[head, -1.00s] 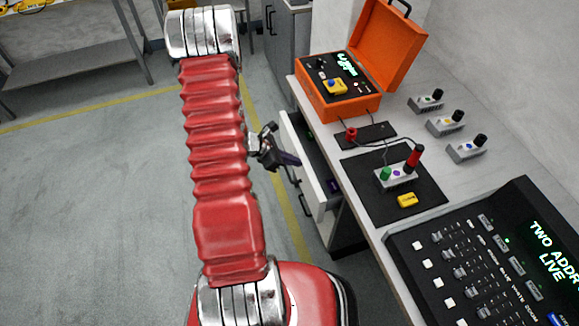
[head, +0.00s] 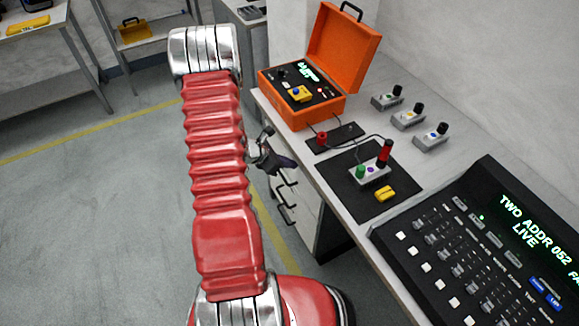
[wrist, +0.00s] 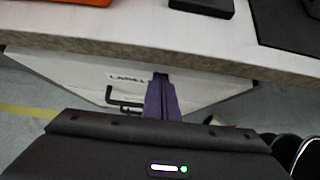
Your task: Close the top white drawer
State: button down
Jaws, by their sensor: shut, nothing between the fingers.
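The top white drawer (head: 278,180) is in the side of the workbench, below the worktop edge. Its interior no longer shows in the head view, and its front looks about level with the cabinet. In the wrist view, its white front (wrist: 80,75) carries a label and a black handle (wrist: 125,98). My gripper (head: 289,163) is shut and empty, with purple fingers pointing at the drawer front. In the wrist view, the fingertips (wrist: 161,77) are at the front, just right of the label and handle; I cannot tell whether they touch.
The worktop (head: 315,165) overhangs close above my gripper. It holds an open orange case (head: 300,110), a black mat (head: 400,200) with a small grey box (head: 370,173), and a control console (head: 480,250). A second handle (head: 287,215) is below. Open floor lies left.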

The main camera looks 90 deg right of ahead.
jog(key=shift+s+d+r, duration=0.1)
jog(key=shift+s+d, duration=0.15)
jog(key=shift+d, duration=0.05)
jog(key=w+a+r, duration=0.6)
jog(key=w, duration=0.4)
jog(key=shift+r, duration=0.4)
jog(key=shift+a, duration=0.1)
dwell(0.5)
